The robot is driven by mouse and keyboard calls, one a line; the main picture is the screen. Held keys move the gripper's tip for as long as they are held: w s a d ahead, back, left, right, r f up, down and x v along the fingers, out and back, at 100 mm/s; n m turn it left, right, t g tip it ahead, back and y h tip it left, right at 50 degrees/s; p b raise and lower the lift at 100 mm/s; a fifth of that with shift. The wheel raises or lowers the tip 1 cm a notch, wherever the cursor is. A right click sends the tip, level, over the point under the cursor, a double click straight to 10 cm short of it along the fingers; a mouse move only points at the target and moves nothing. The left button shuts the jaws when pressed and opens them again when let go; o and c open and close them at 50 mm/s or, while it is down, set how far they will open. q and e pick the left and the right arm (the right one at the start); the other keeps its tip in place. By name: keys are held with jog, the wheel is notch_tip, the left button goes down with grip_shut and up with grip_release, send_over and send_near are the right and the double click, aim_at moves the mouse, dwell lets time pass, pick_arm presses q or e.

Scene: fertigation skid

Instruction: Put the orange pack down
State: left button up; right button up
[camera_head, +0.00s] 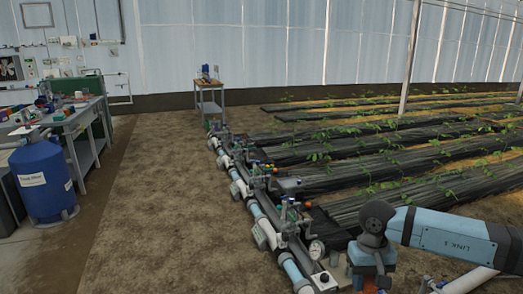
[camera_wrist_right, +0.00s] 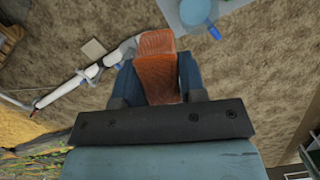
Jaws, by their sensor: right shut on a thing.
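The orange pack (camera_wrist_right: 158,62) shows in the right wrist view as a ribbed orange-red block. It sits between the two blue fingers of my right gripper (camera_wrist_right: 157,80), which is shut on it. Brown ground lies beyond the pack in that view, with no surface seen touching it. In the head view my right gripper (camera_head: 372,268) hangs at the lower right, beside the near end of the pipe line. Its fingertips are at the bottom edge there, and the pack is mostly hidden. My left gripper is in neither view.
A pipe run with valves and gauges (camera_head: 268,208) stretches away along the planted rows (camera_head: 385,165). A blue tank (camera_head: 44,180) and a cluttered workbench (camera_head: 76,117) stand at left. A small wooden-topped stand (camera_head: 210,84) is at the back. The bare soil strip (camera_head: 160,190) is clear.

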pick_arm(q)
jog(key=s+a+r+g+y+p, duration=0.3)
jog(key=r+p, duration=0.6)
jog(key=p, duration=1.9)
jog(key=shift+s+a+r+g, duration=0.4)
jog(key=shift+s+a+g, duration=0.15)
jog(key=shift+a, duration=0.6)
pick_arm(e)
jog(key=s+r, duration=0.4)
jog(key=r, duration=0.9)
jog(key=s+r, duration=0.5)
jog(key=r, duration=0.8)
jog(key=shift+s+r, duration=0.15)
jog(key=shift+r, duration=0.05)
